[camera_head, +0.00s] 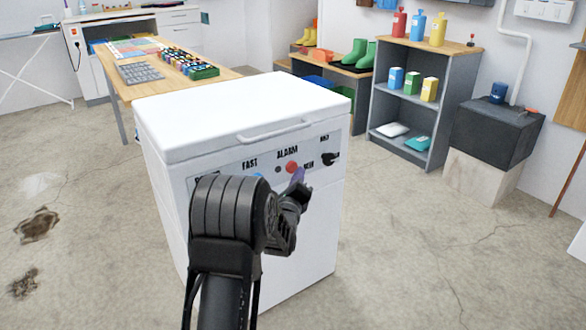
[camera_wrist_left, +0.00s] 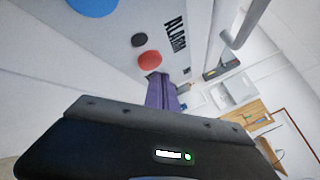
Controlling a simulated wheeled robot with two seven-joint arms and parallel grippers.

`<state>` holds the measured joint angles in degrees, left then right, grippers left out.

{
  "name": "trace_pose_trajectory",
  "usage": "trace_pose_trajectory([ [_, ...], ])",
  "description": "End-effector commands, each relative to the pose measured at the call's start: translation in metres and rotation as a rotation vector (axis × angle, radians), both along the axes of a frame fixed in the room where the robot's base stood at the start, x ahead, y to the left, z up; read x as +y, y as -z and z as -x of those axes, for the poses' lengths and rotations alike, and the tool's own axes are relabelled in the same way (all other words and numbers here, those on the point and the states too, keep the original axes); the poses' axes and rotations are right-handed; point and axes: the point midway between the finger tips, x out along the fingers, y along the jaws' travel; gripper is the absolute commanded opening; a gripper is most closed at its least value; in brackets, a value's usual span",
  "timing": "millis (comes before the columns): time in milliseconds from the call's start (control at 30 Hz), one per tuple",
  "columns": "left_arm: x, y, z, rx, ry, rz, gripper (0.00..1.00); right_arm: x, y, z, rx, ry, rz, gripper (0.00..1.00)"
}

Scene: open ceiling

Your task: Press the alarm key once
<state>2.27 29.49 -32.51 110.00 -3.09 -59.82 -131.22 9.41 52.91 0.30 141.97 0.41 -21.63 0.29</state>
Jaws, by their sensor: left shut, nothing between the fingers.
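A white chest freezer (camera_head: 235,110) has a front panel with the word ALARM (camera_head: 287,153), which also shows in the left wrist view (camera_wrist_left: 175,33). Near that word are a red round button (camera_head: 291,167) and a smaller dark button (camera_head: 278,169). The wrist view shows the red button (camera_wrist_left: 149,60) and the dark one (camera_wrist_left: 139,40) side by side. My left gripper (camera_head: 299,175) has purple fingers, shut and empty. In the wrist view the fingertips (camera_wrist_left: 156,76) are right by the red button; I cannot tell whether they touch it. My right gripper is not in view.
A blue disc (camera_wrist_left: 93,5) and a black knob (camera_head: 331,158) are on the same panel. A lid handle (camera_head: 275,131) juts out above it. A work table (camera_head: 215,78) stands behind, a grey shelf (camera_head: 413,100) at right.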

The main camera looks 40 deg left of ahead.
Motion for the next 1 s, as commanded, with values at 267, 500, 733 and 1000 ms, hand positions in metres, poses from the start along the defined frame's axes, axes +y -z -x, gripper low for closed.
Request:
trace_pose_trajectory([
  [267, -0.001, 0.0, 0.001, 0.0, 0.0, 0.0, 0.0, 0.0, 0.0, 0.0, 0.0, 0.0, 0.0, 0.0],
  [500, -0.008, 0.0, 0.002, 0.001, 0.002, 0.001, 0.0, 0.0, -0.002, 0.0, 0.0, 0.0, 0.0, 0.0],
  [733, -0.029, -0.001, 0.008, 0.001, 0.002, 0.0, 0.0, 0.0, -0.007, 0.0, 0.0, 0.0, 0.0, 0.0],
  [1000, -0.048, -0.001, 0.014, 0.001, 0.001, 0.0, 0.0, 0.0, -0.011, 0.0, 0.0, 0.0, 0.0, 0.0],
])
